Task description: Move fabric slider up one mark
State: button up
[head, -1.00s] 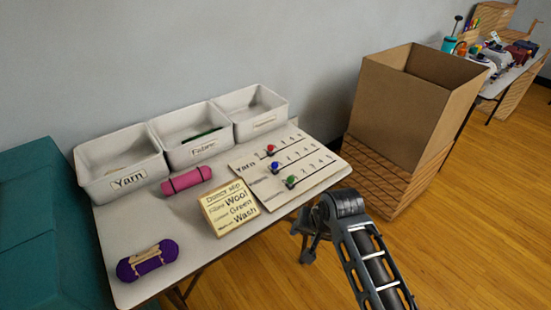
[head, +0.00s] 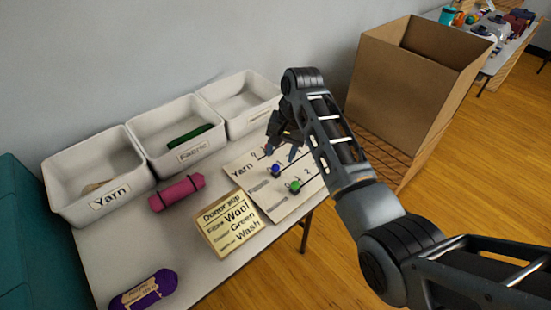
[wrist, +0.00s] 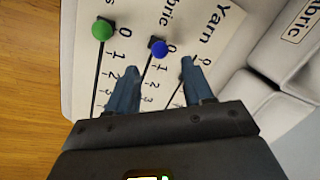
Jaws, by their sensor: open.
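The slider board (head: 258,205) lies on the table, with rows of numbered marks. The Fabric slider is a blue knob (head: 275,170); in the wrist view it (wrist: 159,47) sits by the 0 mark of its track. The green knob (head: 295,186) of the neighbouring row also sits by its 0 in the wrist view (wrist: 102,30). The Yarn row's red knob is hidden now. My gripper (head: 281,153) is open above the board. In the wrist view its fingertips (wrist: 158,65) straddle the Fabric track, with the blue knob just beyond them and nothing held.
Three white bins labelled Yarn (head: 98,215), Fabric (head: 160,157) and one unread (head: 262,118) line the back. A donor slip (head: 232,222), a pink roll (head: 178,193) and purple yarn (head: 143,291) lie on the table. A tall cardboard box (head: 410,95) stands right.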

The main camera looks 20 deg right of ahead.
aim_at(277, 165)
jog(key=f, duration=0.3)
jog(key=a+f, duration=0.1)
jog(key=f, duration=0.1)
jog(key=shift+w+f, duration=0.3)
jog(key=shift+w, duration=0.05)
jog(key=shift+c, duration=0.2)
grip_shut()
